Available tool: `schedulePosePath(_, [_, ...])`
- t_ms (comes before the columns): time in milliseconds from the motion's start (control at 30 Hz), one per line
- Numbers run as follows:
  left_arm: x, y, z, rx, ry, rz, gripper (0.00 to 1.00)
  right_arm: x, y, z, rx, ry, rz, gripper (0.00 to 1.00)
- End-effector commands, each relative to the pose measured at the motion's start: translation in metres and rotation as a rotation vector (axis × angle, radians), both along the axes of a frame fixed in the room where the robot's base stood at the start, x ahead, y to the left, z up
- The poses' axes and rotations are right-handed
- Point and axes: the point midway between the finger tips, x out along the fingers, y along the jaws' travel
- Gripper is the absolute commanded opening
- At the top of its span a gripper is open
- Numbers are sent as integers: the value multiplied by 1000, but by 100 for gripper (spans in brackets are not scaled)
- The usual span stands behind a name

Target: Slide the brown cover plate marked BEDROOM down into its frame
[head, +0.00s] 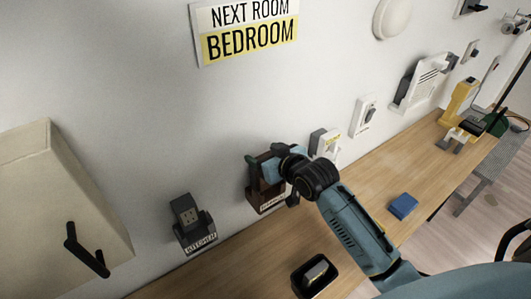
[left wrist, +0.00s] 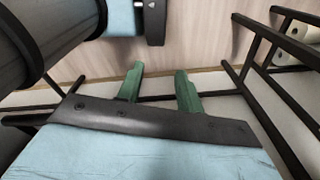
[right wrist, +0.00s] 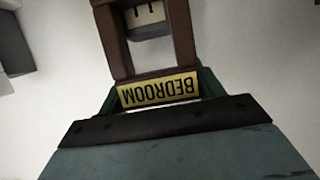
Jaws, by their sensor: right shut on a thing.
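The brown cover plate (right wrist: 110,42) shows in the right wrist view with a yellow BEDROOM label (right wrist: 158,88), upside down there. A grey socket (right wrist: 147,20) shows through its window. My right gripper (right wrist: 157,90) is shut on the plate's labelled end, with green fingers at both sides. In the head view my right gripper (head: 270,163) is at the wall, at the top of the brown frame (head: 257,201). The gripper partly hides the plate and frame; how far the plate sits in cannot be told. My left gripper (left wrist: 160,88) is open and empty.
A KITCHEN holder (head: 192,228) with a grey piece is on the wall to the left. A black tray (head: 314,276) and blue block (head: 403,206) are on the wooden counter. A beige box with a black handle (head: 87,252) is at the left. A BEDROOM sign (head: 250,38) hangs above.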

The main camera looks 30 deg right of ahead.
Motion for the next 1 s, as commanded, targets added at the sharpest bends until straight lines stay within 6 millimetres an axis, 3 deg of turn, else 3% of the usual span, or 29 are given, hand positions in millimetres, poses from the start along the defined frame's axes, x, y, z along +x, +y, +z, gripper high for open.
schedulePosePath(1000, [0,0,-14,0,0,0,36,0,0,-26,-1,0,0,44])
